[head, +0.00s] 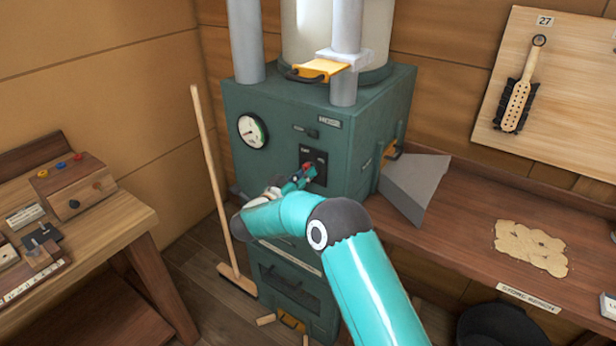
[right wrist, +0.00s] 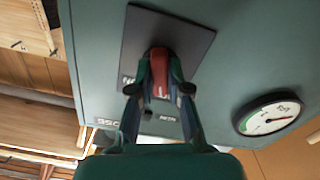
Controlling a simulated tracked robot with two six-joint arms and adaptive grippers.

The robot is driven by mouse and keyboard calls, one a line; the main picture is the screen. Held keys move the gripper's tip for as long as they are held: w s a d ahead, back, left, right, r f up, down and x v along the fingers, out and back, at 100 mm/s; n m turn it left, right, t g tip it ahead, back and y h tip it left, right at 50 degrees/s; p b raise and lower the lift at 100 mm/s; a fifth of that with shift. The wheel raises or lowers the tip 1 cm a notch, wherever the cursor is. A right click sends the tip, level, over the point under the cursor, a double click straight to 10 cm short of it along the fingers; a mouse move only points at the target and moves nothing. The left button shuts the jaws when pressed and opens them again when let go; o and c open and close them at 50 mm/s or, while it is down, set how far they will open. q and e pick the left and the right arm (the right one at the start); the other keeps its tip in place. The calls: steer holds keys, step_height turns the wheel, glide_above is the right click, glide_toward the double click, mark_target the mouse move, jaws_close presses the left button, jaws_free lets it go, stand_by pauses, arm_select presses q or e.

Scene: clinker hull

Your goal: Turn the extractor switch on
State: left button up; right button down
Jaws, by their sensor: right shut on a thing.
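The switch is a red lever (right wrist: 158,75) on a dark plate (right wrist: 200,42), set on the front of the green machine (head: 262,165). The plate also shows in the head view (head: 320,156). My right gripper (right wrist: 160,92) is at the plate, with its two fingers closed on either side of the red lever. In the head view the right gripper (head: 298,181) reaches the plate from the front and hides part of the lever. The small lettering on the plate is partly covered, and I cannot read it surely. My left gripper is not in view.
A round gauge (head: 252,132) sits left of the plate. A yellow-handled slide (head: 320,68) juts out above. A grey metal chute (head: 413,187) stands to the right, over the wooden bench (head: 470,235). A broom (head: 212,180) leans left of the machine. A worktable (head: 125,218) is further left.

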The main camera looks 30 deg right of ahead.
steer(key=shift+w+a+m+b, duration=0.1)
steer(key=shift+m+b, duration=2.6)
steer(key=shift+b, duration=0.3)
steer(key=shift+w+a+m+b, duration=0.1)
steer(key=shift+m+b, duration=2.6)
steer(key=shift+b, duration=0.25)
steer(key=c, duration=1.4)
jaws_free()
steer(key=shift+o, duration=1.4)
steer(key=shift+w+f, duration=0.1)
steer(key=shift+d, duration=0.1)
